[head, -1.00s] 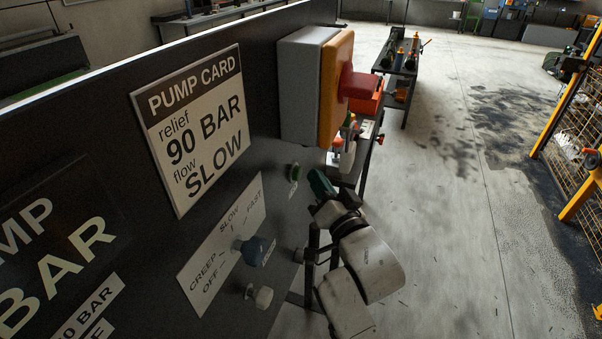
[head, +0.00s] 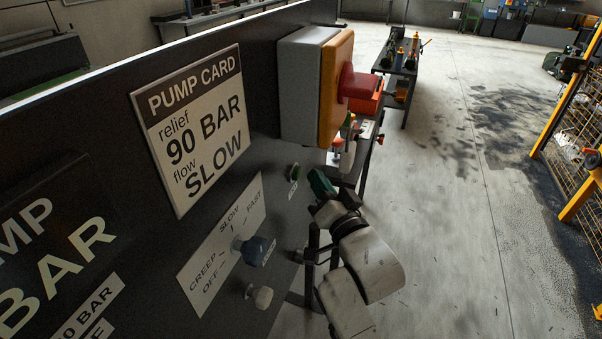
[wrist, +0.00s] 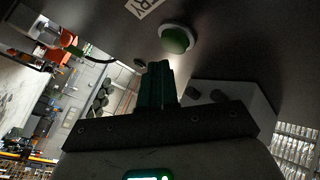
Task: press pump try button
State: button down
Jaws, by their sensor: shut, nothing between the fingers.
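The green try button (head: 293,171) sticks out of the dark panel near its right edge, below the red and yellow switch box. In the wrist view the same round green button (wrist: 176,40) sits in a pale ring beside a white label ending in "RY". My gripper (head: 319,182) is just right of the button in the head view, with a gap between them. In the wrist view its dark green fingers (wrist: 159,70) are shut together and empty, their tips below and left of the button. They do not appear to touch it.
A blue knob (head: 255,250) and a pale knob (head: 261,297) stick out of the panel below the button. The switch box (head: 315,85) with its red knob (head: 358,84) juts out above. The floor (head: 450,230) to the right is open.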

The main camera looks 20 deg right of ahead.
jog(key=shift+w+a+b, duration=0.1)
jog(key=shift+a+b, duration=0.05)
jog(key=shift+b, duration=0.15)
jog(key=shift+w+a, duration=0.2)
jog(key=shift+w+a+b, duration=0.2)
jog(key=shift+a+b, duration=0.1)
jog(key=shift+b, duration=0.35)
dwell(0.6)
jog(key=shift+s+d+r, duration=0.1)
jog(key=shift+s+d+p, duration=0.4)
jog(key=shift+d+p, duration=0.15)
jog(key=shift+p, duration=0.45)
jog(key=s+d, duration=0.2)
jog(key=d, duration=0.1)
jog(key=s+d+b, duration=0.1)
jog(key=shift+s+d, duration=0.25)
jog(key=shift+d, duration=0.15)
